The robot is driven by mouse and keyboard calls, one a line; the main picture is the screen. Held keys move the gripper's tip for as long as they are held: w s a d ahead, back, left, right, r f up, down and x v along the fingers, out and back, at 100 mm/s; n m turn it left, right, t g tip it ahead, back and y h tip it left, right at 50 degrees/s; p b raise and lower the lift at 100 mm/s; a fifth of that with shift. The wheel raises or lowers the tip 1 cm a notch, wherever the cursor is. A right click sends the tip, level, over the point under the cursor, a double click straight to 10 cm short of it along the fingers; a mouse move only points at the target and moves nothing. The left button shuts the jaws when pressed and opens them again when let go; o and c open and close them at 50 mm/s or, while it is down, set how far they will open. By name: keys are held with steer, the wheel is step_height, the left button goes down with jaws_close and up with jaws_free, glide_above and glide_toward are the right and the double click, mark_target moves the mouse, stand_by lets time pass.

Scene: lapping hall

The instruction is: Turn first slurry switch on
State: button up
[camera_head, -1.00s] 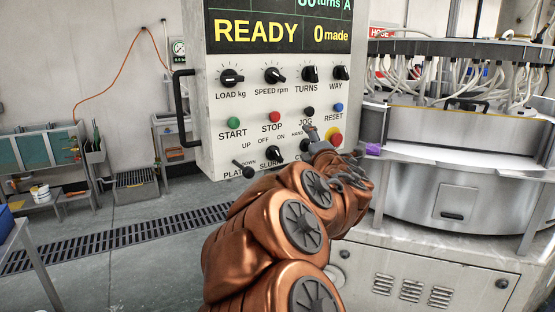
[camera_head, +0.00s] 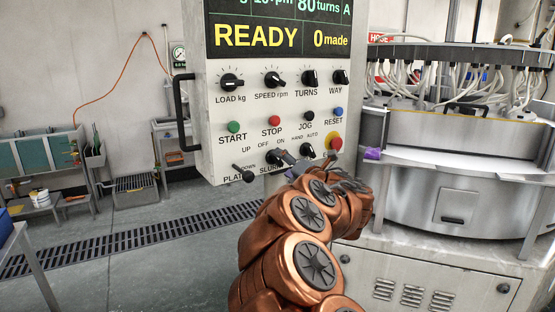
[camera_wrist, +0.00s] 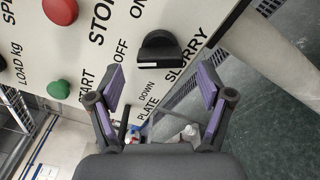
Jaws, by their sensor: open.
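The slurry switch (camera_head: 273,157) is a black rotary knob low on the grey control panel, under the OFF and ON labels; my gripper partly hides its SLURRY label in the head view. In the wrist view the knob (camera_wrist: 160,48) stands just ahead of my gripper (camera_wrist: 161,84), roughly centred between its two purple-padded fingers. The fingers are spread apart with nothing between them, and the knob appears beyond their tips. I cannot tell for sure which label the knob points to. In the head view my gripper (camera_head: 290,162) is just right of and below the knob.
The PLATE lever (camera_head: 243,173) sticks out left of the slurry knob. The HAND/AUTO knob (camera_head: 306,150) and a red button (camera_head: 336,144) are close on the right. START (camera_head: 233,127) and STOP (camera_head: 272,121) buttons are above. The lapping machine (camera_head: 455,205) stands at right.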

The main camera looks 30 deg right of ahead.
mark_target(279, 161)
steer(key=shift+w+p, duration=0.35)
steer(key=shift+w, duration=1.75)
steer(key=c, duration=1.2)
steer(key=shift+o, duration=0.2)
